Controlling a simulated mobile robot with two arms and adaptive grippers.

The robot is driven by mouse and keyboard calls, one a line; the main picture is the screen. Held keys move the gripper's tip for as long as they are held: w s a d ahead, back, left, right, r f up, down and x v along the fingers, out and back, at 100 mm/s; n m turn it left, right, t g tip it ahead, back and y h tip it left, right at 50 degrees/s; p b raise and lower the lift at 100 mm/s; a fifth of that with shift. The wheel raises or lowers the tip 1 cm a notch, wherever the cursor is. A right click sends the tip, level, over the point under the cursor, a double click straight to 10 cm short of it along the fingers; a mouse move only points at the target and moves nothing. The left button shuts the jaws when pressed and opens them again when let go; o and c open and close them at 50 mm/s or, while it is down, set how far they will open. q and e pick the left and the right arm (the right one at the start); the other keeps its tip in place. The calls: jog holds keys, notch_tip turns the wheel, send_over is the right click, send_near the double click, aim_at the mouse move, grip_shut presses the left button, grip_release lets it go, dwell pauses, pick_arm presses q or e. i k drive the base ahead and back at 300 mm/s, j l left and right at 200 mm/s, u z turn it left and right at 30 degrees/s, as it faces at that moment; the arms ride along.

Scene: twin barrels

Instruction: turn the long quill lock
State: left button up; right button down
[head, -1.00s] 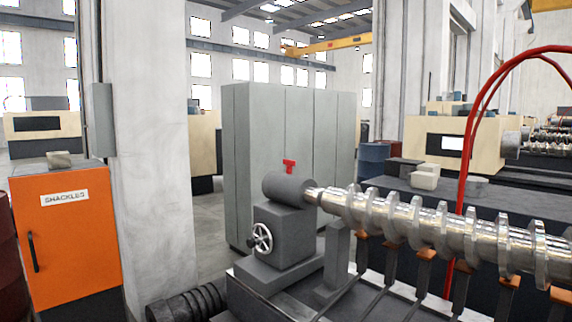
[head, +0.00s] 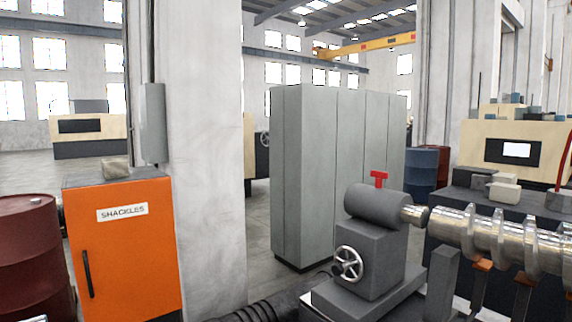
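The quill lock looks to be the small red T-shaped handle (head: 379,178) standing upright on top of the grey tailstock (head: 372,240). A silver handwheel (head: 348,263) is on the tailstock's near left side. Neither of my grippers shows in the head view, and nothing touches the red handle.
An orange cabinet labelled SHACKLES (head: 125,245) stands at left beside a dark red barrel (head: 30,255). A white pillar (head: 205,150) and grey lockers (head: 330,170) stand behind. Black ribbed hose (head: 262,308) lies left of the tailstock. Open floor (head: 262,250) shows between pillar and lockers.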

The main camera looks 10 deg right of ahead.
aim_at(379, 175)
jog(key=i+j+u, duration=0.3)
jog(key=i, duration=0.25)
jog(key=i+j+u, duration=0.15)
jog(key=i+u, duration=0.2)
jog(key=i, duration=0.25)
jog(key=i+z, duration=0.3)
jog(key=z, duration=0.2)
jog(key=i+z, duration=0.25)
jog(key=z, duration=0.25)
jog(key=i+j+z, duration=0.15)
jog(key=z, duration=0.3)
jog(key=i+j, duration=0.05)
jog(key=i, duration=0.1)
